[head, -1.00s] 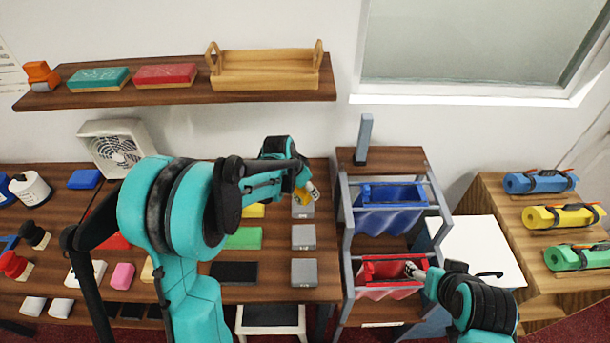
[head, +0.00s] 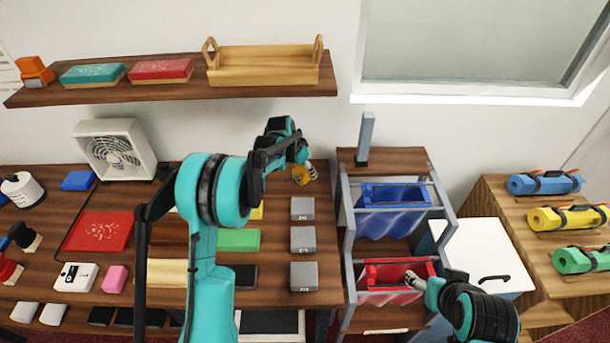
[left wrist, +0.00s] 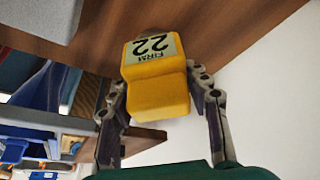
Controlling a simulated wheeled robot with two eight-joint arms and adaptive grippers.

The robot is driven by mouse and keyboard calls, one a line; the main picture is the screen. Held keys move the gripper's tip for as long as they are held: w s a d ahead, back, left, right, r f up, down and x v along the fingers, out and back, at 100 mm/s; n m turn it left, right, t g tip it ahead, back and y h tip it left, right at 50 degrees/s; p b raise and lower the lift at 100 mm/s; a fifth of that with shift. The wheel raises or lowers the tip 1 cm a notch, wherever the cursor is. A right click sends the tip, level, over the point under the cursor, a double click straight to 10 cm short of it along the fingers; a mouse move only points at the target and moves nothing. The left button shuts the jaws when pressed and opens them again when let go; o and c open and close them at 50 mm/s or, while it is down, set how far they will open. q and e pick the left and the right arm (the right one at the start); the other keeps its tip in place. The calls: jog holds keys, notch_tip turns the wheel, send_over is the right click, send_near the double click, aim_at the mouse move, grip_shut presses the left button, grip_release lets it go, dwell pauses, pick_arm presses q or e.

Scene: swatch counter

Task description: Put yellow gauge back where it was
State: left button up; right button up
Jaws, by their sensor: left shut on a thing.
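The yellow gauge (head: 299,175) is a small block marked "FIRM 22" on its label; it also shows in the left wrist view (left wrist: 158,95). My left gripper (left wrist: 160,108) is shut on it, one finger on each side. In the head view this left gripper (head: 306,171) is at the back right of the wooden counter, behind a column of grey blocks (head: 302,208). I cannot tell whether the gauge touches the counter. My right gripper (head: 413,280) is by the red bin (head: 372,290); its fingers are too small to read.
A rack with a blue bin (head: 393,217) and the red bin stands right of the counter. A white fan (head: 115,150), a red tray (head: 98,231) and coloured swatches, including a green one (head: 238,240), lie left. A shelf (head: 170,92) hangs above.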

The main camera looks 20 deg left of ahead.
pick_arm(q)
jog(key=shift+w+f+b, duration=0.2)
jog(key=shift+f+b, duration=0.2)
jog(key=shift+f, duration=0.65)
jog(key=shift+r, duration=0.15)
jog(key=o, duration=1)
jog(key=shift+f, duration=0.2)
jog(key=shift+c, duration=0.2)
jog(key=o, duration=0.4)
jog(key=p+v, duration=0.2)
jog(key=v, duration=0.6)
jog(key=shift+p, duration=0.3)
